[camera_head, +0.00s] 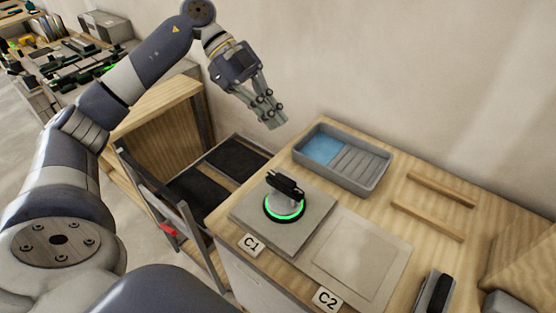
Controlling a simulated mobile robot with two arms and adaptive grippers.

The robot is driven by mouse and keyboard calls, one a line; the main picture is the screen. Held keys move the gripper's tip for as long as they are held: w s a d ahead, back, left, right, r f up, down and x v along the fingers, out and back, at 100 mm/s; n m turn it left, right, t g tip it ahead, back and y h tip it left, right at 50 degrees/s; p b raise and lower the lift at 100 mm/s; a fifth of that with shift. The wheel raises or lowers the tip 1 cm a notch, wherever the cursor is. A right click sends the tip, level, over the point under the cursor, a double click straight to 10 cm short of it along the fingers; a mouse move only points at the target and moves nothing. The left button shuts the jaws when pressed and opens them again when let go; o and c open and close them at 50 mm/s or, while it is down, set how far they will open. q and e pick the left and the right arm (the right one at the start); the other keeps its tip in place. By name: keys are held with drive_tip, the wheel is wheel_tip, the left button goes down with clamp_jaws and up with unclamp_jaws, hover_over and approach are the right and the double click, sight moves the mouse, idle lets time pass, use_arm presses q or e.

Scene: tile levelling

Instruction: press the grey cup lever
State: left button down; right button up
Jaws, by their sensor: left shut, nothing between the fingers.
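The grey suction cup (283,205) stands on a grey tile (250,222) by the C1 label, with a green lit ring around its base. Its dark lever (286,184) is on top of the cup; I cannot tell whether it is pressed down. My left gripper (272,121) is shut and empty, above and behind the cup, in front of the wall. It is apart from the cup and lever. My right gripper is not in view.
A grey tray (372,177) with a blue section stands behind the cup. Two wooden strips (428,220) lie to the right. A C2 label (327,299) sits by a pale square area (368,250). A dark-topped block (436,293) is at the front right.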

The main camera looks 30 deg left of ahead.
use_arm(q)
drive_tip(key=shift+n+g+y, duration=0.3)
drive_tip(key=shift+n+y, duration=0.3)
drive_tip(key=shift+y, duration=0.1)
drive_tip(key=a, duration=0.2)
drive_tip(key=s+a, duration=0.1)
drive_tip(key=a, duration=0.1)
drive_tip(key=shift+s+a+r, duration=0.1)
drive_tip(key=shift+s+a, duration=0.1)
drive_tip(key=shift+a, duration=0.1)
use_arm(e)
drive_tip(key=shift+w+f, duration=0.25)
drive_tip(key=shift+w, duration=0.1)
use_arm(q)
drive_tip(key=shift+d, duration=0.1)
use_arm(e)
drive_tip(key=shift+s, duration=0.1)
use_arm(q)
drive_tip(key=p+x, duration=0.1)
drive_tip(key=x, duration=0.7)
drive_tip(key=shift+d+f+p, duration=0.3)
drive_tip(key=shift+p, duration=0.1)
wheel_tip(320, 180, down, 4)
drive_tip(key=shift+d+f+p, duration=0.1)
drive_tip(key=shift+f+p, duration=0.1)
drive_tip(key=shift+p, duration=0.45)
drive_tip(key=shift+f, duration=0.3)
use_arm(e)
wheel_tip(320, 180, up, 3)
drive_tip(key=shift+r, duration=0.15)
